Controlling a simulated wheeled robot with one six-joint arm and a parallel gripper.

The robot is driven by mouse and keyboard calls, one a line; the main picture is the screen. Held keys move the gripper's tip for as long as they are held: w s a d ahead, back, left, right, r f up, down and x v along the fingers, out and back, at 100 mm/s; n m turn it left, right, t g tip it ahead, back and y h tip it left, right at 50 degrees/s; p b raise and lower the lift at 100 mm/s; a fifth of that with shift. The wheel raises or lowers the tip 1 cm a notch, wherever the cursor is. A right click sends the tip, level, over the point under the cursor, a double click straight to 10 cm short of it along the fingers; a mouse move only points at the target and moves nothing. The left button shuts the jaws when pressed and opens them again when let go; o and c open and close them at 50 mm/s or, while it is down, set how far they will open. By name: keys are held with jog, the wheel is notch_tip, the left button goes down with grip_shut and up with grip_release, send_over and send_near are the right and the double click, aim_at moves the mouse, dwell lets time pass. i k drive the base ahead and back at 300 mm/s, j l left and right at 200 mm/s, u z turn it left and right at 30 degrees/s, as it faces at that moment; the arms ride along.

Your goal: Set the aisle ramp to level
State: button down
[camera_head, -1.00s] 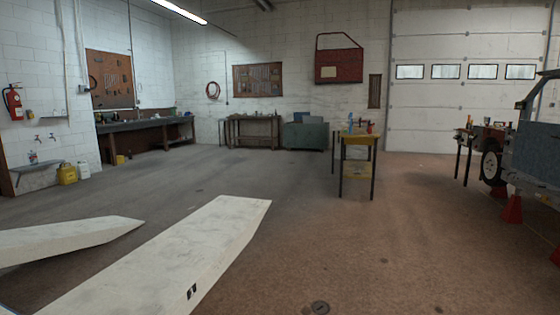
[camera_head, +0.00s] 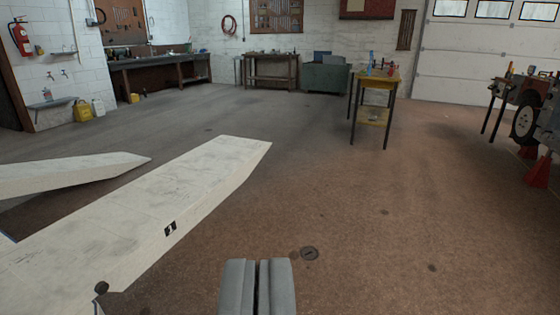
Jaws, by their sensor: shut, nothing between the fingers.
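Two long pale ramps lie at the left of the camera view. The nearer ramp (camera_head: 130,215) runs from the lower left up to a tapered end near the middle, with a small dark mark on its side. The other ramp (camera_head: 70,174) lies beyond it at the left edge, partly out of frame. I cannot tell which one is the aisle ramp, or how either is tilted. My gripper (camera_head: 257,265) shows at the bottom middle, fingers together and empty. It is to the right of the nearer ramp and apart from it in the picture.
A yellow-topped table (camera_head: 375,78) stands beyond, right of the middle. A vehicle on red stands (camera_head: 538,170) is at the right edge. A workbench (camera_head: 160,65) lines the left wall. The brown floor (camera_head: 330,200) between is open, with a round floor cap (camera_head: 309,253).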

aim_at(113, 239)
jog(key=i+l+z, duration=0.3)
jog(key=i, duration=0.55)
jog(key=i+z, duration=0.25)
jog(key=i, duration=0.6)
jog(key=i+u, duration=0.1)
jog(key=i, duration=0.45)
jog(key=i+l+u, duration=0.1)
jog(key=i, duration=0.5)
jog(key=i+l+u, duration=0.1)
jog(key=i, duration=0.45)
jog(key=i+l+u, duration=0.2)
jog(key=i+u, duration=0.15)
jog(key=i+l+u, duration=0.35)
jog(key=i, duration=0.2)
